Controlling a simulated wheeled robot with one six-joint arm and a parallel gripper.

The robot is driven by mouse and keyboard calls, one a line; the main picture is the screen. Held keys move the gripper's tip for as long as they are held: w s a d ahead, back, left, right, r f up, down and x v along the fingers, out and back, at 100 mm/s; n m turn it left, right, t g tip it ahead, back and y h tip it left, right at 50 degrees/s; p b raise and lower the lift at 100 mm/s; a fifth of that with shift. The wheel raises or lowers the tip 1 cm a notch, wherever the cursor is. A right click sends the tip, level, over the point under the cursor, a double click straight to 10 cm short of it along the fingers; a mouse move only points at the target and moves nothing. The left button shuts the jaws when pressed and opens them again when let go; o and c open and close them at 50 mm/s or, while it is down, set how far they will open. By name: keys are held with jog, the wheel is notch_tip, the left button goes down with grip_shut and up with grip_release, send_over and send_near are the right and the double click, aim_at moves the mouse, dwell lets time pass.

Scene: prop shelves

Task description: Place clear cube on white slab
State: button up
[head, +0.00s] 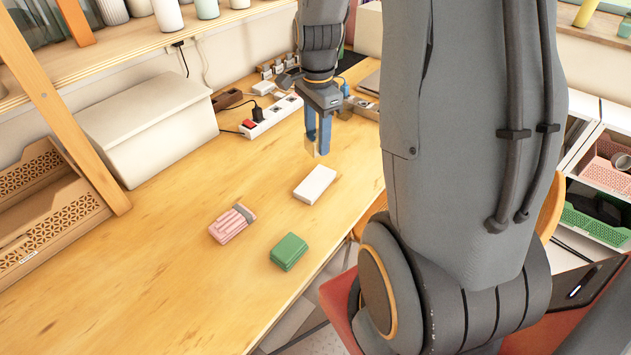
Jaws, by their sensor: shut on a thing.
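The white slab (315,184) lies flat on the wooden table, right of centre. My gripper (317,146) hangs pointing down above the table, just behind the slab in the head view. Its blue fingers are shut on a small pale, see-through piece, which looks like the clear cube (310,147). The fingers partly hide the cube, and its exact shape is too small to tell. The cube appears apart from the slab, with bare table showing between them.
A pink striped block (232,223) and a green block (289,251) lie left of and nearer than the slab. A white power strip (270,117) with plugs lies behind. A white box (147,125) stands at the back left. The table's left front is clear.

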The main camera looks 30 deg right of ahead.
jog(key=shift+s+a+f, duration=0.25)
jog(key=shift+a, duration=0.1)
jog(key=shift+f+p, duration=1.1)
jog(key=shift+f, duration=3.65)
jog(key=shift+f, duration=0.1)
jog(key=o, duration=1.3)
